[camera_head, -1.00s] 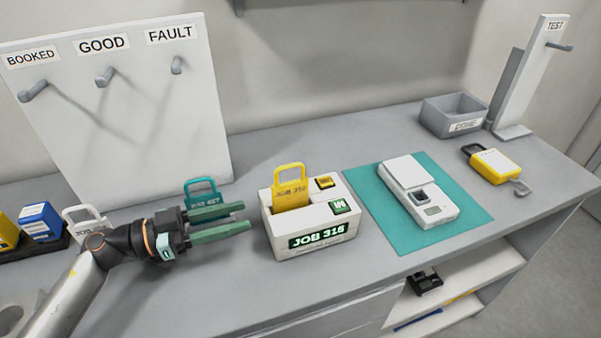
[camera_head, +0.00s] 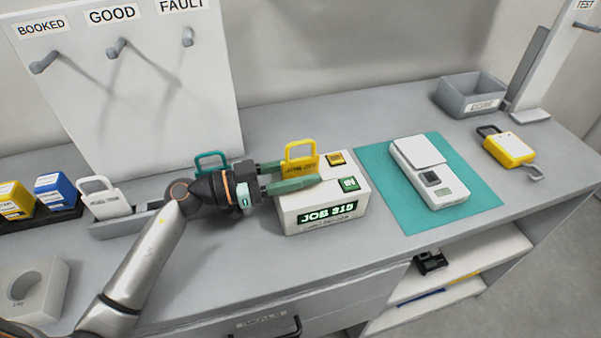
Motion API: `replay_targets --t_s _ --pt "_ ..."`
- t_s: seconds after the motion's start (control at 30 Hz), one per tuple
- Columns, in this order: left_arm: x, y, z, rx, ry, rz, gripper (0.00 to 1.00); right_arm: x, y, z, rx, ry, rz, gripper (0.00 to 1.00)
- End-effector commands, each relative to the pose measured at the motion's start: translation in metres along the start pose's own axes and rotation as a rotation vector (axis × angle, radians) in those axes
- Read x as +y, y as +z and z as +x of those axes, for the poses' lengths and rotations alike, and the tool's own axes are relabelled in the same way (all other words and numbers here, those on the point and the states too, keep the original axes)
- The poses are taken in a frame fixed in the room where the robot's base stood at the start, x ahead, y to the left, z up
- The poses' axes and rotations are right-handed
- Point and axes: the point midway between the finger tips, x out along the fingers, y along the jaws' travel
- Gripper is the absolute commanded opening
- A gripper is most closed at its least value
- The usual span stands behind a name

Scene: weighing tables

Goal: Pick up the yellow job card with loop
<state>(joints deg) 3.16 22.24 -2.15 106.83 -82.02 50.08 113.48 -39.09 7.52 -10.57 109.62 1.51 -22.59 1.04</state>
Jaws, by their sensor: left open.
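The yellow job card with loop (camera_head: 299,158) stands upright in the top of the white JOB box (camera_head: 326,217). Its loop sticks up above the box. My left gripper (camera_head: 291,174) comes in from the left at the height of the card's body. Its green fingers are open, one on the far side and one on the near side of the card. The near finger hides the lower part of the card. I cannot tell whether either finger touches it. My right gripper is not in view.
A teal card (camera_head: 211,160) and a white card (camera_head: 103,196) stand left of the box. A scale (camera_head: 429,172) sits on a teal mat (camera_head: 399,205) to the right. Behind is a hook board (camera_head: 142,95). A yellow tester (camera_head: 509,149) and grey bin (camera_head: 470,96) lie farther right.

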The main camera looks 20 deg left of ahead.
Motion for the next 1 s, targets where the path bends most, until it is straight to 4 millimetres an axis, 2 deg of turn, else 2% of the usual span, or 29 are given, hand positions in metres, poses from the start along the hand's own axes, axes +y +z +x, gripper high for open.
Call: replay_targets --t_s 0.1,0.37,0.77,1.0 --pt "0.0008 -0.0005 0.0137 0.001 0.001 -0.001 0.45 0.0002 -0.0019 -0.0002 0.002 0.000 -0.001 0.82" --pt "0.0009 0.0006 0.0168 -0.002 0.001 0.000 0.45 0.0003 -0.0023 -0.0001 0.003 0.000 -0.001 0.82" --pt "0.0009 0.0005 0.0165 -0.002 0.001 0.000 0.02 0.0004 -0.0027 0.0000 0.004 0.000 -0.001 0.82" --pt "0.0010 0.0006 0.0164 -0.002 0.001 0.000 0.00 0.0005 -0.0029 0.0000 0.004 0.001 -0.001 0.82"
